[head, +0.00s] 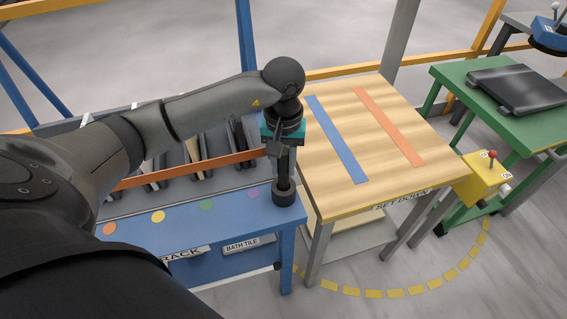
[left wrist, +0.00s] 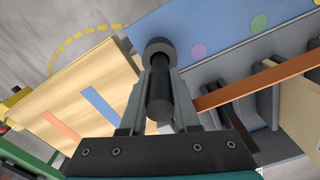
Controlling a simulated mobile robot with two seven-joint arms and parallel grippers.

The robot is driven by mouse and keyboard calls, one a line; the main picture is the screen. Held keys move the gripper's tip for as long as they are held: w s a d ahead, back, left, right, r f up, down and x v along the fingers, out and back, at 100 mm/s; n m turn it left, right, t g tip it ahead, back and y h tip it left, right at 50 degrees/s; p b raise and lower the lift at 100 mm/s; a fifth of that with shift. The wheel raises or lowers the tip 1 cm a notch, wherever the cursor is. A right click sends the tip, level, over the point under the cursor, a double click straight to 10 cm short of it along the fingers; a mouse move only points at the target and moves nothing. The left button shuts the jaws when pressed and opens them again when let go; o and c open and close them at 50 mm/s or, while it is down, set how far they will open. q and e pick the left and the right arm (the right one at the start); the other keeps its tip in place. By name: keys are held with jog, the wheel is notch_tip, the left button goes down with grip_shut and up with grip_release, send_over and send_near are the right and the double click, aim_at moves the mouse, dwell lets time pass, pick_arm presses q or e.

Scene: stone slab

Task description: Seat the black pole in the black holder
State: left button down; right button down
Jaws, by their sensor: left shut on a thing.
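The black pole (left wrist: 160,95) is between the two grey fingers of my left gripper (left wrist: 158,78), which is shut on it. In the head view my left gripper (head: 283,150) points down over the right front corner of the blue table, and the pole (head: 283,170) stands upright below it. The black holder (head: 284,190) is a short, thick round cup on that corner. In the wrist view the holder (left wrist: 157,47) lies in line with the pole's far end. The pole's lower end appears to be at the holder's mouth; how deep it sits cannot be told. My right gripper is out of view.
The blue table (head: 240,212) carries a rack of dark slabs behind an orange bar (head: 170,176). A wooden set-down table (head: 345,110) with blue and orange strips stands close on the right, its top clear. A green table (head: 510,115) stands farther right.

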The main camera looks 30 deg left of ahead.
pick_arm(q)
jog(key=shift+r, duration=0.1)
jog(key=c, duration=1.1)
grip_release()
jog(key=shift+f, duration=0.2)
jog(key=o, duration=0.5)
jog(key=shift+c, duration=0.2)
jog(key=shift+r, duration=0.1)
notch_tip(320, 180, up, 12)
jog(key=shift+r+p, duration=0.15)
jog(key=shift+p, duration=0.4)
jog(key=shift+d, duration=0.1)
